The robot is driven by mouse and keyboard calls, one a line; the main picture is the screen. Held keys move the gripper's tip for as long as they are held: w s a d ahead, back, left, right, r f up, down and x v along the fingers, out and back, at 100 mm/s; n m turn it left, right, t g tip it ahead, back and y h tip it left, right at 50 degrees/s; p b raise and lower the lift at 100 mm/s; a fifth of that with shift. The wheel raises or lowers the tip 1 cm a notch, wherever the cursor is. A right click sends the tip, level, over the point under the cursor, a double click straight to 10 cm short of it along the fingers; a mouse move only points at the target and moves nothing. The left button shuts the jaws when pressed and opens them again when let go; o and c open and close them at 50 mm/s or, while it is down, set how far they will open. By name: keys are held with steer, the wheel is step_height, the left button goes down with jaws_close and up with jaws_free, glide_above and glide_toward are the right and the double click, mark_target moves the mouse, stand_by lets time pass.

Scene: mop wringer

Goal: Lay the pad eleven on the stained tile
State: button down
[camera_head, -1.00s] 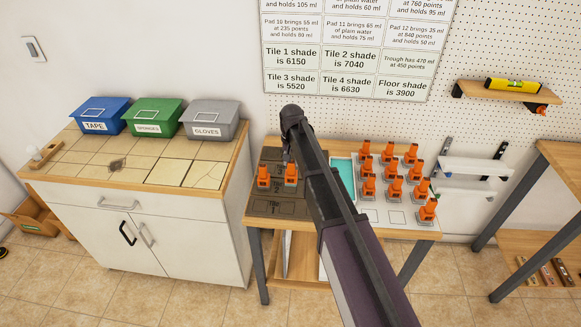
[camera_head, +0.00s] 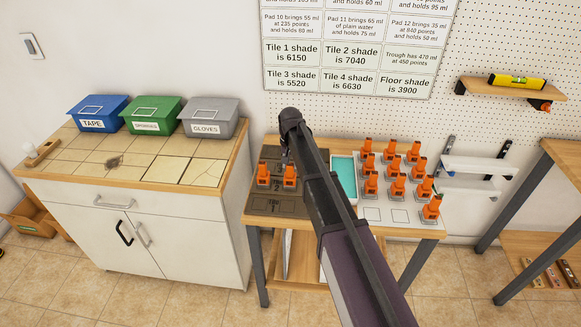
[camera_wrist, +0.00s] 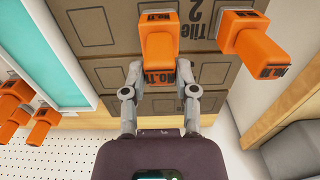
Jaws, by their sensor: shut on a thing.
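Pad eleven (camera_wrist: 160,45) is an orange block marked No.11, upright over the dark brown board (camera_wrist: 110,72) with printed tile squares. My gripper (camera_wrist: 160,88) has a finger on each side of it and is shut on it. I cannot tell whether the pad touches the board. In the head view pad eleven (camera_head: 290,176) is on the right of two orange pads on the board (camera_head: 280,206). Pad ten (camera_wrist: 258,48) stands beside it. One square reads Tile 2. I cannot tell which square is stained; a dark blotch (camera_head: 114,162) marks the tiled counter at left.
A turquoise trough (camera_head: 344,172) lies right of the board, with several orange pads (camera_head: 396,187) beyond it. Blue (camera_head: 97,115), green (camera_head: 152,115) and grey (camera_head: 210,117) bins stand on the counter. A wall chart (camera_head: 348,57) lists shades. The board's front part is bare.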

steer(key=shift+f, duration=0.15)
steer(key=shift+c, duration=2)
jaws_free()
steer(key=shift+r, duration=0.25)
step_height(320, 180, up, 12)
steer(key=p, duration=1.2)
steer(key=s+d, duration=2.3)
steer(key=s, duration=0.3)
